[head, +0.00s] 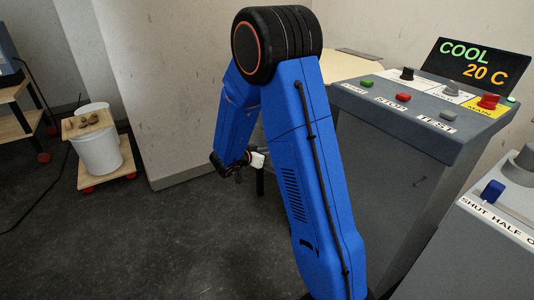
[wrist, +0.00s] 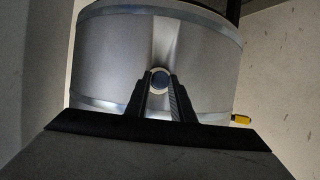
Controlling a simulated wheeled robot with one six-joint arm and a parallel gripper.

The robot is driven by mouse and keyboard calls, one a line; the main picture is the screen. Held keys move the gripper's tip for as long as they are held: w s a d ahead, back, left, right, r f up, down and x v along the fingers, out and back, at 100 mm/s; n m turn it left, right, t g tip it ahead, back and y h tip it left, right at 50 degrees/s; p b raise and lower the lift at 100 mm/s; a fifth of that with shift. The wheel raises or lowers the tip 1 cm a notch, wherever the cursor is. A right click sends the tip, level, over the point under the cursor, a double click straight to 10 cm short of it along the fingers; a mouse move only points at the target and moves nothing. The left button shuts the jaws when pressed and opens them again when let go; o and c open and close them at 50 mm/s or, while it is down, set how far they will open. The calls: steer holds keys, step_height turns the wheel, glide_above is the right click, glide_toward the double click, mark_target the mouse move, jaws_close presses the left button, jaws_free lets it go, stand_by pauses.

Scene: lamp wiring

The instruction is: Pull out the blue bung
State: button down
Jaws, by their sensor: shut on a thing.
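I cannot tell whether the bung is still seated in the drum. In the head view my gripper (head: 240,168) is low behind my blue arm, mostly hidden, and the bung is not visible there.
A grey control console (head: 420,130) with buttons and a display (head: 472,65) stands at the right. A white bucket (head: 98,150) on a wheeled board is at the left. A yellow-tipped item (wrist: 241,119) is right of the drum.

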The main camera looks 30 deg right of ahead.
steer(key=shift+s+a, duration=0.2)
steer(key=shift+a, duration=0.25)
stand_by(0.5)
steer(key=s+a, duration=0.4)
steer(key=a, duration=0.4)
steer(key=shift+a, duration=0.4)
stand_by(1.3)
stand_by(0.5)
